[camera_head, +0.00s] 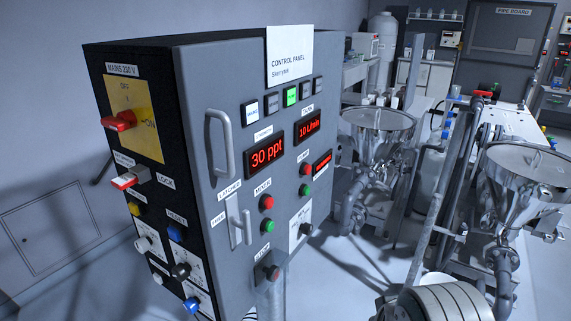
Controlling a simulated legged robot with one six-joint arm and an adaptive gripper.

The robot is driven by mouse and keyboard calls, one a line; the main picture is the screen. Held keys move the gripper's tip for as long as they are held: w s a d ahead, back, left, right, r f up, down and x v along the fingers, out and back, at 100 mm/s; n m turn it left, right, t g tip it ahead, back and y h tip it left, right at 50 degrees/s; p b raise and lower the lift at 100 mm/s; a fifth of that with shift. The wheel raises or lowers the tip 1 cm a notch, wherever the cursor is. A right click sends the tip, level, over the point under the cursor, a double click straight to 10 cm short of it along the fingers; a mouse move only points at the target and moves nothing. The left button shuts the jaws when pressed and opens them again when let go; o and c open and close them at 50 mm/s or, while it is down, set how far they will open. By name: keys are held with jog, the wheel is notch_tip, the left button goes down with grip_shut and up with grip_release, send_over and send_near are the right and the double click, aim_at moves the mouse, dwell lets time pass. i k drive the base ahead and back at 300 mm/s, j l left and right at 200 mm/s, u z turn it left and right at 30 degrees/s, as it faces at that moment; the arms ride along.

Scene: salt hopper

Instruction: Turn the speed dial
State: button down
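A grey control panel cabinet (215,95) with a black side stands left of centre. A dark round knob (306,229) sits on a white scale plate at the lower right of its front face. Another dark knob (181,271) sits on a white plate low on the black side. The small labels are too small to read, so I cannot tell which knob is the speed dial, nor its setting.
A red mains switch (120,121) juts from the side. Steel hoppers (376,135) (525,175) stand at right.

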aim_at(181, 271)
jog(key=z, duration=0.55)
jog(key=j+z, duration=0.4)
jog(key=j, duration=0.15)
jog(key=j+z, duration=0.45)
jog(key=k+j, duration=0.1)
jog(key=j, duration=0.3)
jog(key=k+j+z, duration=0.1)
jog(key=j, duration=0.35)
jog(key=k+j, duration=0.1)
jog(key=j, duration=0.3)
jog(key=k+j+z, duration=0.1)
jog(key=j, duration=0.3)
jog(key=k+j, duration=0.15)
jog(key=j, duration=0.25)
jog(key=k+j+z, duration=0.1)
jog(key=j, duration=0.3)
jog(key=k+j, duration=0.2)
jog(key=j, duration=0.2)
jog(key=z, duration=0.9)
